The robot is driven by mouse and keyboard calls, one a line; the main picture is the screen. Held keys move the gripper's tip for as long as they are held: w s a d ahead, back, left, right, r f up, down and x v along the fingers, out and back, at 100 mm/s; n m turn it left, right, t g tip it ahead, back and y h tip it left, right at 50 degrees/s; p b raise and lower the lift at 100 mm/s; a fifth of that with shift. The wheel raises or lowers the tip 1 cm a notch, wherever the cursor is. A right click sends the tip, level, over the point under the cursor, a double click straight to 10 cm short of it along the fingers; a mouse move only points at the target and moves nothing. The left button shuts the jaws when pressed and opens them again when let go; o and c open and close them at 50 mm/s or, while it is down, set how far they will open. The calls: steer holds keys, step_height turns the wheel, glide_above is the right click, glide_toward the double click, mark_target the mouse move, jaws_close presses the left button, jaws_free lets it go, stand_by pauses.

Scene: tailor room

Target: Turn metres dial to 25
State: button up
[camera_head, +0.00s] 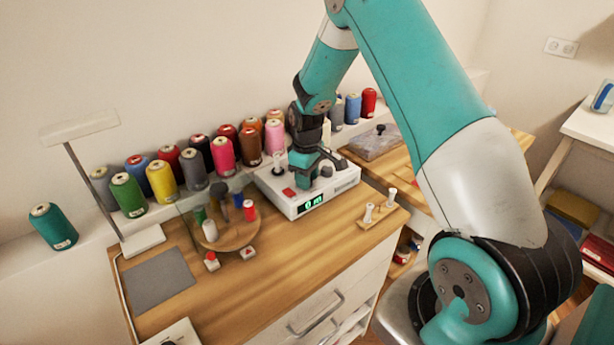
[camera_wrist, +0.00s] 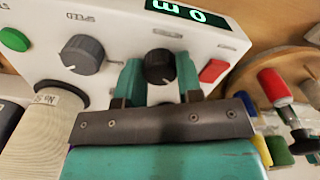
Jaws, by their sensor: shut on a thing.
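The white winder box (camera_head: 340,187) stands on the wooden worktop in the head view. Its black metres dial (camera_wrist: 159,66) shows in the wrist view, below the display (camera_wrist: 190,12), with its printed label partly in view above it. The display reads 0 m, upside down here; it also glows green in the head view (camera_head: 312,202). My gripper (camera_wrist: 158,78) has a teal finger on each side of the dial and is shut on it. In the head view my gripper (camera_head: 308,167) is over the box's front part and hides the dial.
A grey speed dial (camera_wrist: 83,55) and a red button (camera_wrist: 213,70) flank the metres dial. A green button (camera_wrist: 14,40) is farther left. A pale thread cone (camera_wrist: 47,110) stands close by. A round wooden spool stand (camera_head: 240,237) is left of the box. Thread cones line the wall.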

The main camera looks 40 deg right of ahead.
steer(key=shift+n, duration=0.9)
steer(key=shift+r, duration=0.1)
steer(key=o, duration=0.9)
step_height(320, 180, up, 17)
steer(key=shift+r+b, duration=0.15)
steer(key=shift+b, duration=0.5)
